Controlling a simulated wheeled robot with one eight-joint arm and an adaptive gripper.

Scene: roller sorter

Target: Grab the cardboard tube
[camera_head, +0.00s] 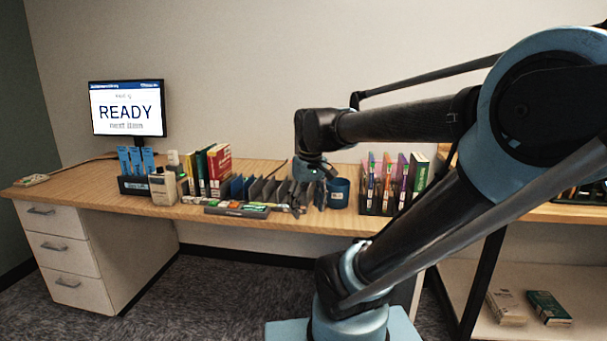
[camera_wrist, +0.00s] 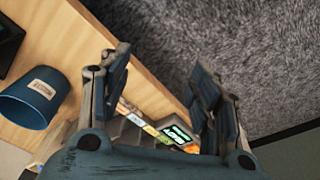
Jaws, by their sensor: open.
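I cannot make out a cardboard tube in either view. My gripper (camera_head: 308,198) hangs over the front edge of the wooden desk, just left of a dark blue cup (camera_head: 339,193). In the wrist view my gripper (camera_wrist: 160,68) has its two dark fingers spread apart, with nothing held between them. The blue cup also shows in the wrist view (camera_wrist: 30,100), left of the fingers and apart from them. My arm and gripper hide part of the desk behind them.
The desk (camera_head: 120,172) holds upright books (camera_head: 219,165), a row of dark dividers (camera_head: 262,189), a low tray (camera_head: 237,209) of small items, and a rack (camera_head: 376,206) of colourful folders. A monitor (camera_head: 127,108) reads READY. Two books (camera_head: 547,307) lie on a lower shelf. Carpet is clear.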

